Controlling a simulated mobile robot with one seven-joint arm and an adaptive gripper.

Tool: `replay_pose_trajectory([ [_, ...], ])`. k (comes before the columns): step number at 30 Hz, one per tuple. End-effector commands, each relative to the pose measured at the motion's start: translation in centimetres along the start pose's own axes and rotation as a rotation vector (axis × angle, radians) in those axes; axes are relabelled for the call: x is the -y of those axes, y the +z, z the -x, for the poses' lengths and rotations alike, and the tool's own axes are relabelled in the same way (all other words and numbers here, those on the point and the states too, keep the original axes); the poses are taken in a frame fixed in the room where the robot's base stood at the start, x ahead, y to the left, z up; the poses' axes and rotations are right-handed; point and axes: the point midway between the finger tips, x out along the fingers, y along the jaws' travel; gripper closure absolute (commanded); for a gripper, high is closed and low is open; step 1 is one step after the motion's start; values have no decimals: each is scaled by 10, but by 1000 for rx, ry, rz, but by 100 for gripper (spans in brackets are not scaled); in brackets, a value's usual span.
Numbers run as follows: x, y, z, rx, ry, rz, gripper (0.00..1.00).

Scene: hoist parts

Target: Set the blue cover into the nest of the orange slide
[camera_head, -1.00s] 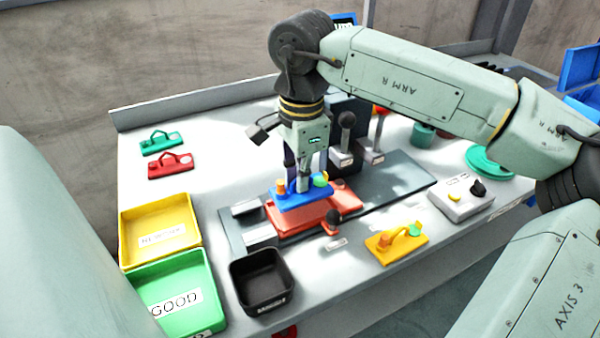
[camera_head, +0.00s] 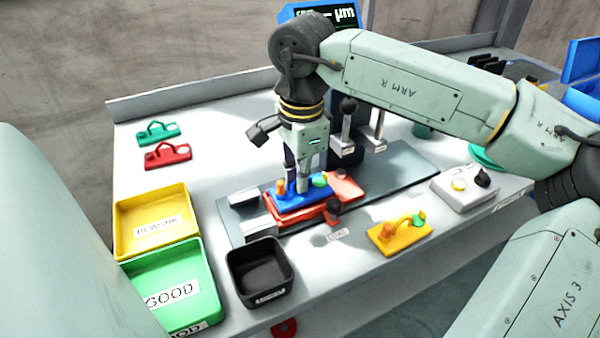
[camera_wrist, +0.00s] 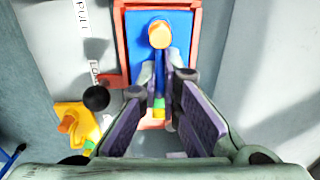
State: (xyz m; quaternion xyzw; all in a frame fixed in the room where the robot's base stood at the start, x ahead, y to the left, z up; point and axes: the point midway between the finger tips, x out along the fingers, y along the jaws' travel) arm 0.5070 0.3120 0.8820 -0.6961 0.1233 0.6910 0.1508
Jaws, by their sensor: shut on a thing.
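The blue cover (camera_head: 300,192) is a flat plate with an orange post and a green knob on top. It lies at the left part of the orange slide (camera_head: 345,186), low over it or resting on it; I cannot tell whether it is fully seated. My gripper (camera_head: 302,186) points down and is shut on the cover's middle handle. In the wrist view the blue cover (camera_wrist: 145,60) lies between the orange slide's side rims (camera_wrist: 194,50), and my fingers (camera_wrist: 163,75) close on its handle. The handle itself is mostly hidden by the fingers.
A yellow cover (camera_head: 398,233) lies in front of the rail, with a grey button box (camera_head: 468,187) to its right. A black-knobbed lever (camera_head: 333,210) stands close by the slide's front. A black bin (camera_head: 260,273), yellow tray (camera_head: 120,222) and green tray (camera_head: 210,300) stand left.

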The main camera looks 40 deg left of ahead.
Motion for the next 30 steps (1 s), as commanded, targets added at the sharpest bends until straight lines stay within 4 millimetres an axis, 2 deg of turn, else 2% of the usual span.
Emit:
replay_pose_trajectory([
  [24, 0, 0, -7, 0, -1, 0, 100],
  [25, 0, 0, -7, 0, -1, 0, 93],
  [30, 0, 0, -7, 0, -1, 0, 82],
])
